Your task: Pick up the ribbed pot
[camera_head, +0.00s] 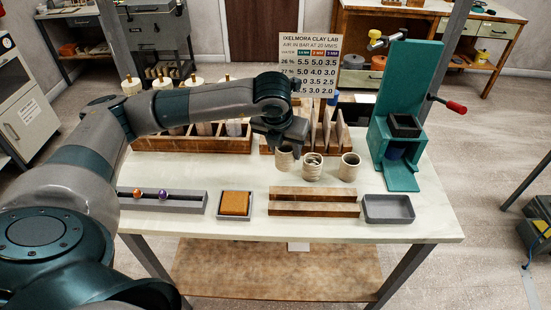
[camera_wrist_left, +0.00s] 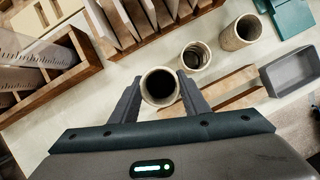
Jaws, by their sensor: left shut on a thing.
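Three small beige clay pots stand in a row on the pale worktable. My left gripper (camera_head: 281,143) is shut on the leftmost pot (camera_head: 285,160). In the left wrist view its two fingers (camera_wrist_left: 159,80) press on opposite sides of this round, open-topped pot (camera_wrist_left: 160,88). I cannot tell whether it is lifted off the table. The middle pot (camera_head: 312,170) shows rings inside its mouth in the left wrist view (camera_wrist_left: 194,56). The right pot (camera_head: 350,169) stands a little apart. Ribs on the held pot's outer wall are not clear. My right gripper is out of view.
A teal press (camera_head: 402,120) with a red-handled lever stands at right. Wooden racks (camera_head: 192,141) line the back. A wooden rail block (camera_head: 313,208), a grey tray (camera_head: 389,209), an orange sponge (camera_head: 235,203) and a grey rail with two balls (camera_head: 180,202) lie in front.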

